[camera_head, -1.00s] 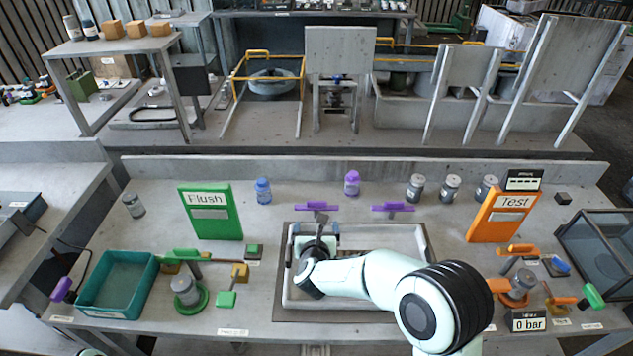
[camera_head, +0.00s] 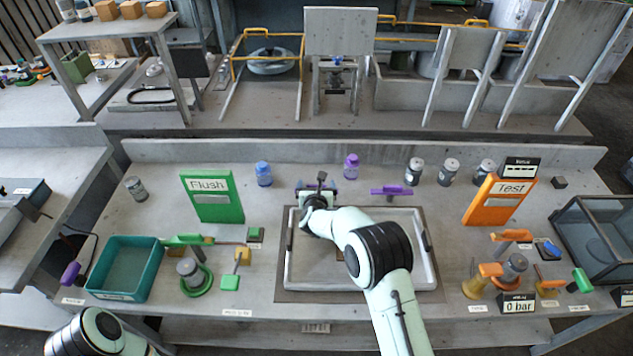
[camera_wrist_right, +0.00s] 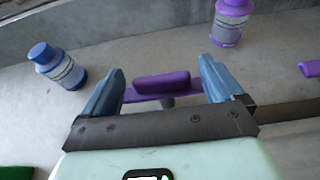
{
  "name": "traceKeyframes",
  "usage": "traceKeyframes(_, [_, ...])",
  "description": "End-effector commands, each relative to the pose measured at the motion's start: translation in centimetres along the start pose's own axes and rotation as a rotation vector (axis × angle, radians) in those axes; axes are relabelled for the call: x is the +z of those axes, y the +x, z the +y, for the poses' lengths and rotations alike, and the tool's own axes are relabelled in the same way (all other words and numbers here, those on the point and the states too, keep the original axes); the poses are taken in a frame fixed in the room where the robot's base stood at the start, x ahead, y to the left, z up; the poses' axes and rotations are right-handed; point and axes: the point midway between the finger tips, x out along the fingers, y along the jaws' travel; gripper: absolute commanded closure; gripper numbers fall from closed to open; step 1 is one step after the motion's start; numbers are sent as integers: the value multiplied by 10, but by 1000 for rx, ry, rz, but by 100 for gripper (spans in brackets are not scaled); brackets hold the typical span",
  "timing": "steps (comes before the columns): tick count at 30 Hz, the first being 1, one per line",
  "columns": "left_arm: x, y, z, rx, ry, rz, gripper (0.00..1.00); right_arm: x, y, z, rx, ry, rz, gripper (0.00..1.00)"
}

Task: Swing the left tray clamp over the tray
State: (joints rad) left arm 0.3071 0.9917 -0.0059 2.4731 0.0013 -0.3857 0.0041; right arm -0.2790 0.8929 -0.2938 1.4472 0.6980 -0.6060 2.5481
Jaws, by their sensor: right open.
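The left tray clamp, with a purple bar handle (camera_wrist_right: 162,84), shows between my right gripper's two blue fingers in the right wrist view. In the head view my right gripper (camera_head: 318,186) is at the tray's back left edge and mostly hides this clamp. The gripper is open, its fingers on either side of the handle; I cannot tell whether they touch it. The tray (camera_head: 432,270) is a grey rimmed frame on the bench, partly covered by my right arm. The right tray clamp (camera_head: 391,190) is purple and stands behind the tray. My left gripper is not in view.
Behind the clamps stand a blue-capped bottle (camera_head: 264,174) and a purple-capped bottle (camera_head: 351,167). A green Flush panel (camera_head: 212,197) stands left, an orange Test panel (camera_head: 497,201) right. A teal bin (camera_head: 124,268) sits at the left.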

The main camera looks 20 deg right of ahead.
Motion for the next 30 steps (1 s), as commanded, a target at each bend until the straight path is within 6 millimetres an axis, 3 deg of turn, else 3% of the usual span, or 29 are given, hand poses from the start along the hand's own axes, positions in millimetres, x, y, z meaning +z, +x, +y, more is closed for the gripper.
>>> traceKeyframes(13, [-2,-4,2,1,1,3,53,-1,10,0,0,-1,0,6])
traceKeyframes(20, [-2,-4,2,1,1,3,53,0,10,0,0,-1,0,81])
traceKeyframes(26, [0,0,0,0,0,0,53,-2,8,0,-4,3,0,82])
traceKeyframes(30, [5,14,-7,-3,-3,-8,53,-6,4,2,-17,10,-1,82])
